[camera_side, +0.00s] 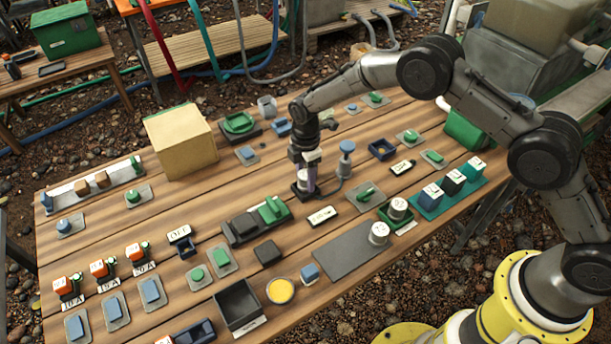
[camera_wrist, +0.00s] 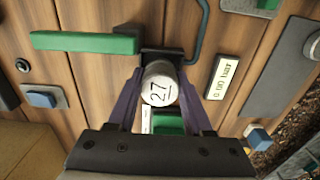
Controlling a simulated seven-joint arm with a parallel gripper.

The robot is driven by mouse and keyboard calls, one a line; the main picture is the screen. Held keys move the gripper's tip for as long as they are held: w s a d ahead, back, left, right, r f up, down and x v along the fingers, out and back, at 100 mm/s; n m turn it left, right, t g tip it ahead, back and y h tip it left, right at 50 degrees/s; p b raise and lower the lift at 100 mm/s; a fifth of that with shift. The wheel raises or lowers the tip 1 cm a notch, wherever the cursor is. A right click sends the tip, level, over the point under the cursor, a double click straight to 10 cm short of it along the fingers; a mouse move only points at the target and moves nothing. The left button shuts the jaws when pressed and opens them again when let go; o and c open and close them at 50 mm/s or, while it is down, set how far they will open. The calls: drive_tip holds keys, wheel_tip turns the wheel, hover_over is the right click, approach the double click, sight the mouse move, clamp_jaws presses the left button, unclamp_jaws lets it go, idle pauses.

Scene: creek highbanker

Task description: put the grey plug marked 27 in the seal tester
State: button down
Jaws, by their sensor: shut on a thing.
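The grey plug with a white top marked 27 (camera_wrist: 158,88) is between the purple fingers of my gripper (camera_wrist: 158,104) in the wrist view. My gripper (camera_side: 305,184) is shut on it. In the side view the plug (camera_side: 302,174) is partly hidden by the fingers. A dark block, which looks like the seal tester (camera_wrist: 172,58), lies right behind the plug in the wrist view. In the side view its dark base (camera_side: 297,190) shows under the gripper. I cannot tell whether the plug is in its socket or just above it.
A display reading 0.00 bar (camera_wrist: 226,78) lies beside the tester. A blue knob (camera_side: 346,147) stands close on the right. A plug marked 73 (camera_side: 379,233) and another white-topped plug (camera_side: 398,207) stand toward the front right. A tan box (camera_side: 180,140) is at left.

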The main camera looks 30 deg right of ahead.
drive_tip(key=shift+s+f, duration=0.1)
drive_tip(key=shift+f, duration=0.7)
idle(0.4)
drive_tip(key=shift+c, duration=1.1)
unclamp_jaws()
drive_tip(key=shift+r, duration=4)
